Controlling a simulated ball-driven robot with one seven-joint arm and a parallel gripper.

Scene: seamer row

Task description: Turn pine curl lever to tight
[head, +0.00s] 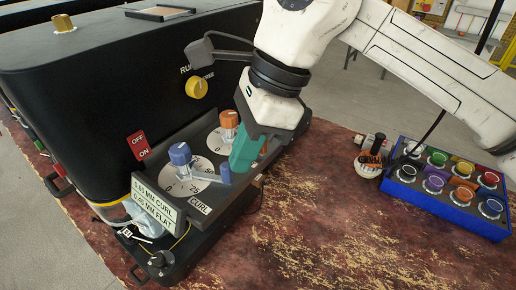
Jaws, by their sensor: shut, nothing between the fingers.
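A lever with a blue hub (180,154) stands on a white numbered dial (184,189) beside the CURL plate (200,206). Its grey arm reaches right to a small blue end (225,176). No pine-coloured lever or "tight" mark can be made out. My gripper (240,168) has teal fingers, shut and empty, pointing down just right of the blue end. Whether they touch it I cannot tell. An orange knob (229,120) on a second dial is behind and left of the fingers, which partly hide that dial.
The black machine (95,100) carries a yellow knob (196,88) and a red OFF/ON plate (138,145). A label plate (154,209) reads 0.65 MM CURL, 0.40 MM FLAT. A blue crate (455,213) of coloured round-topped items stands right on the worn red table (330,235), whose front is clear.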

